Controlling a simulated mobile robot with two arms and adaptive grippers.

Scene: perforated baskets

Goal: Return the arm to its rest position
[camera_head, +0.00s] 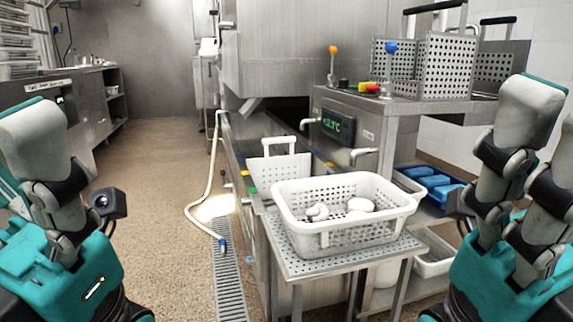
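My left arm (45,150) is folded at the left side of the head view, with its teal and black parts reaching the bottom edge. My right arm (515,140) is folded in the same way at the right side. A small black camera (106,203) shows beside the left arm. The fingers of both grippers are not visible. Both arms are apart from the white perforated basket (345,240), which stands on a perforated metal table (285,262) between them. Several white items (358,205) lie in the basket.
A steel washing machine (345,125) with a display stands behind the basket. Metal perforated baskets (445,65) sit on its top at the right. A blue tray (432,183) is on a lower shelf near my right arm. A hose (190,205) lies on the floor, which is otherwise open at left.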

